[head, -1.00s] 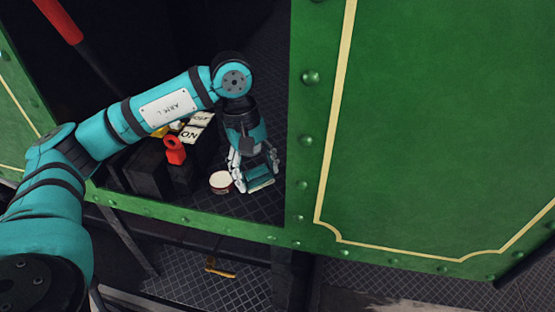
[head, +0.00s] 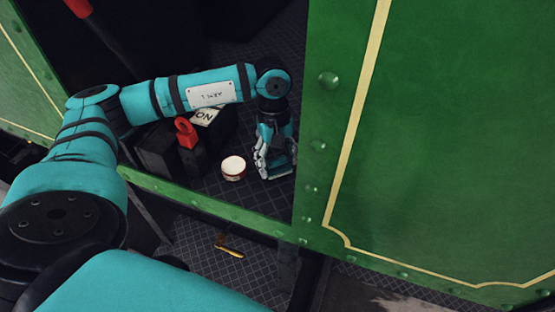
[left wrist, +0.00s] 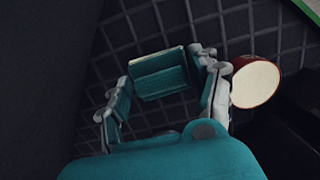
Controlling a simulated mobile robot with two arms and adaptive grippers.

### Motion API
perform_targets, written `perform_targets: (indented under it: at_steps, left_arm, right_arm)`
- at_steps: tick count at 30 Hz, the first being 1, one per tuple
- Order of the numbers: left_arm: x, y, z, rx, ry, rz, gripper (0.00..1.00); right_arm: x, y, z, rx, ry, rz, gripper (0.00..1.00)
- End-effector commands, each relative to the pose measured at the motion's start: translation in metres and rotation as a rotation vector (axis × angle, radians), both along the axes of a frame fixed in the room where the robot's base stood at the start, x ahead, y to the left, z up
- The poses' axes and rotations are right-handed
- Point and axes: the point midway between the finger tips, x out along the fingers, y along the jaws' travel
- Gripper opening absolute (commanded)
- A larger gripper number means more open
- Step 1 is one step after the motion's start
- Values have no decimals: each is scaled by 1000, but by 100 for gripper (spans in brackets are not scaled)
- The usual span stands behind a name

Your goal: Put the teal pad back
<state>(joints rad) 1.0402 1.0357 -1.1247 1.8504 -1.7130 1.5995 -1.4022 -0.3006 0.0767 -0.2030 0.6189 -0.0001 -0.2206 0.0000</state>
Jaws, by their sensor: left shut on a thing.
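The teal pad (head: 277,171) is between the fingers of my left gripper (head: 275,168), low over the dark ribbed floor inside the green tram doorway. Whether the pad touches the floor I cannot tell. My right gripper is not in view.
A round tin with a white top (head: 233,166) stands just left of my left gripper. A red-handled thing (head: 186,133) and a black box (head: 158,151) are further left. The green panel (head: 440,140) bounds the doorway on the right. A brush-like thing (head: 229,247) lies on the step below.

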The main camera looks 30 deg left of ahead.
Motion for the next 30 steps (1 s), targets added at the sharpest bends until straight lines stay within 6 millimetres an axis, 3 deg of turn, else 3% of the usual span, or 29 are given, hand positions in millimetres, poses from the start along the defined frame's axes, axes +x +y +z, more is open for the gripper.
perform_targets:
  at_steps: [3,7,8,13,23,30]
  left_arm:
    - [0,0,-8,0,-1,-1,37]
    - [0,0,-8,0,-1,-1,37]
    - [0,0,-8,0,-1,-1,66]
    - [0,0,-8,0,-1,-1,87]
    - [1,0,-4,1,-3,-1,87]
    - [4,4,33,0,-7,0,87]
  right_arm:
    - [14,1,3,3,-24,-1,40]
    - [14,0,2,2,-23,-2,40]
    - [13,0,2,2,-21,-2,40]
    - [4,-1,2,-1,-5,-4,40]
    - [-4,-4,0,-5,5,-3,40]
    - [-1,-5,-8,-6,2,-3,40]
